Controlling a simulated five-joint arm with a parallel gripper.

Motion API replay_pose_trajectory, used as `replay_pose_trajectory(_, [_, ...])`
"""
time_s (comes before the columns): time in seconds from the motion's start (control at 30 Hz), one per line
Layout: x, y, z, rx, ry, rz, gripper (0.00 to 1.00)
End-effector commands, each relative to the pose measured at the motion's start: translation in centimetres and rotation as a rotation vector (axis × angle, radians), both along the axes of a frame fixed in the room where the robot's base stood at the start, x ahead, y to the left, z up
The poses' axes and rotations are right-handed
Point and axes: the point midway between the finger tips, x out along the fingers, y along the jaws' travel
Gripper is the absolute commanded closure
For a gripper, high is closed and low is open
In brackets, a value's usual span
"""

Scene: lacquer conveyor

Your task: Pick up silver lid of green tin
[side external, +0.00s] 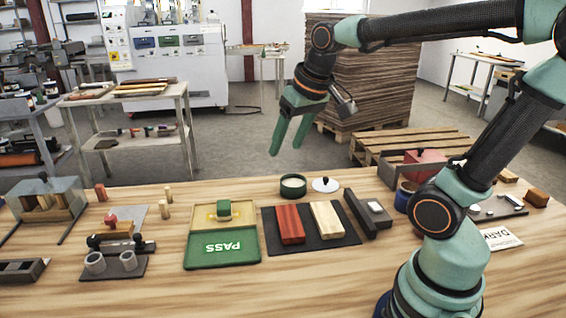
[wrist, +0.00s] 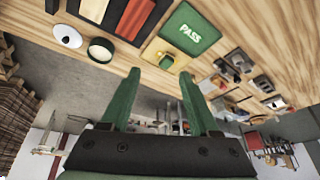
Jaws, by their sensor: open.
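The silver lid (side external: 326,185) is a pale round disc with a small dark knob. It lies on the wooden table to the right of the open green tin (side external: 293,187). My gripper (side external: 286,152) is open and empty, above and beyond the tin and lid in the side view. Its two green fingers (wrist: 156,82) also show apart in the wrist view, with nothing between them.
A dark mat (side external: 269,241) with red and cream blocks lies in front of the lid. A green PASS tray (side external: 222,251) is to its left. Grey bars (side external: 367,224) and a red box (side external: 425,168) stand to the right.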

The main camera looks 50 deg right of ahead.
Motion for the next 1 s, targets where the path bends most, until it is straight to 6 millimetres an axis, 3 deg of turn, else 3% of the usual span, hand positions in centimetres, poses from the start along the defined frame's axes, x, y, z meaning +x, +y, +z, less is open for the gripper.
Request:
replay_pose_trajectory(0.27, [5.5, -8.2, 0.0, 0.078, 0.103, -0.328, 0.38])
replay_pose_trajectory(0.5, [8.6, -16.6, -2.5, 0.146, 0.179, -0.609, 0.38])
replay_pose_trajectory(0.8, [8.8, -27.6, -8.7, 0.234, 0.267, -0.959, 0.38])
replay_pose_trajectory(1.0, [7.3, -32.5, -12.6, 0.275, 0.306, -1.126, 0.38])
